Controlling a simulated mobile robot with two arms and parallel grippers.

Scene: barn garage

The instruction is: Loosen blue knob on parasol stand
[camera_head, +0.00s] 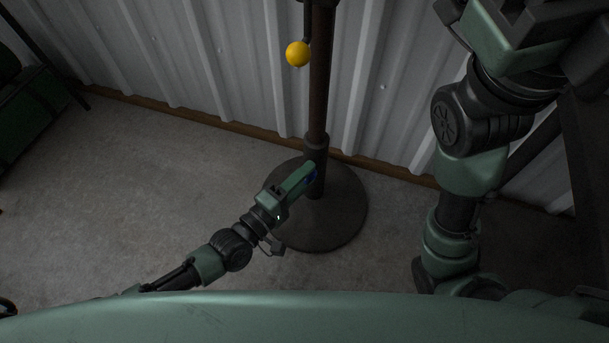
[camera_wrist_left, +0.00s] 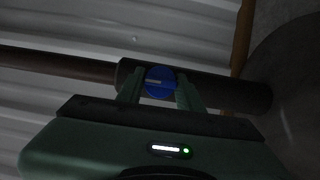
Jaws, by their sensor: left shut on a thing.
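The parasol stand has a round dark base (camera_head: 342,215) on the floor and an upright brown pole (camera_head: 319,85). The blue knob (camera_head: 311,178) is on the dark sleeve low on the pole, partly hidden by my gripper. In the left wrist view the blue knob (camera_wrist_left: 160,82) sits between the two fingers, with a pale mark across its face. My left gripper (camera_head: 308,174) is at the sleeve, shut on the knob; its fingers (camera_wrist_left: 160,88) flank it on both sides. My right arm is raised at the right, with its gripper's fingertips out of view.
A yellow ball (camera_head: 298,54) on a dark handle hangs beside the upper pole. A corrugated metal wall (camera_head: 200,60) with a wooden strip along its foot stands close behind. A green object (camera_head: 35,105) is at the far left. Concrete floor (camera_head: 130,190) left of the base is clear.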

